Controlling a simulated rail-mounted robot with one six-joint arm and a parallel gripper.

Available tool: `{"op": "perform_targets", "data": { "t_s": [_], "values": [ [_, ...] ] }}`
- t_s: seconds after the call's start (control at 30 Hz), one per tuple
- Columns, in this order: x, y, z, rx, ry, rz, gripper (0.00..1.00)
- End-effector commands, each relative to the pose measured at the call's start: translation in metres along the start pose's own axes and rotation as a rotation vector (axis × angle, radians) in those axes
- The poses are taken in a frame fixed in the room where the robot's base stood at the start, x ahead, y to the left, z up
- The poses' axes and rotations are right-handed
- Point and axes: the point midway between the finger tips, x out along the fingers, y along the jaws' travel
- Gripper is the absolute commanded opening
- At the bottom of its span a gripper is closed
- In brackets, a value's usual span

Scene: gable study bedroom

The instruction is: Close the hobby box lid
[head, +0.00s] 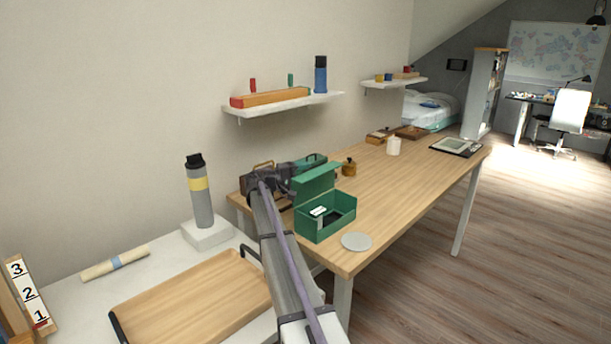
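The green hobby box (338,222) stands near the front-left part of the wooden table (400,198). Its lid (316,184) is open, standing up at the back of the box. A small white label or card and something dark show inside. My gripper (283,184) is at the end of my arm, just left of and behind the raised lid. Its fingertips are small and dark, partly hidden by the lid and arm, so I cannot tell whether it is open or touches the lid.
A grey disc (356,242) lies in front of the box. A dark green case (311,161) and a brown jar (349,167) stand behind it. A white container (394,146) is farther back. A shelf (285,104) hangs above; the table's right side is mostly clear.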

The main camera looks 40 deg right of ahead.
Motion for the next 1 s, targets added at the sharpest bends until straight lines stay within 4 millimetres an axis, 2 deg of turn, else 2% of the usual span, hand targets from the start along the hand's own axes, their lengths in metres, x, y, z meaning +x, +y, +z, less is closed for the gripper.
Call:
{"op": "perform_targets", "data": {
  "t_s": [0.27, 0.9, 1.0],
  "values": [
    [0.0048, -0.0001, 0.0001, 0.000, 0.000, 0.000, 0.61],
    [0.0043, -0.0001, 0.0001, 0.000, 0.000, 0.000, 0.00],
    [0.0043, -0.0001, 0.0001, 0.000, 0.000, 0.000, 0.00]
  ]
}}
